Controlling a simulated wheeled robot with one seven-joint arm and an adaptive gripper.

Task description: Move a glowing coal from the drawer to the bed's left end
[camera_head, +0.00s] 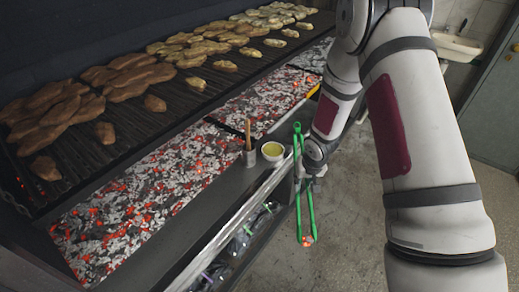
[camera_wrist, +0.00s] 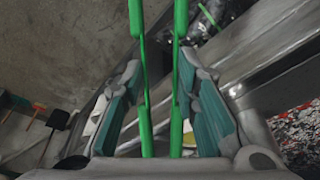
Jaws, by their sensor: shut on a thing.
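My gripper (camera_head: 311,178) is shut on green tongs (camera_head: 299,190), which hang with their tips down in front of the grill. A small orange-glowing coal (camera_head: 308,240) shows at the tongs' lower tips and seems to be between them. In the wrist view, the tongs' two green arms (camera_wrist: 146,90) run up between the teal pads of my gripper (camera_wrist: 162,95); their tips are out of frame. The drawer (camera_head: 232,262) with dark lumps is under the front ledge, left of the tongs. The ember bed (camera_head: 130,205) of grey ash and red coals runs along the grill, its left end nearest the camera.
A grate (camera_head: 95,145) with several rows of food lies above and behind the bed. A brush in a pot (camera_head: 249,157) and a yellow-filled bowl (camera_head: 273,151) stand on the ledge. The floor (camera_head: 345,245) right of the drawer is clear.

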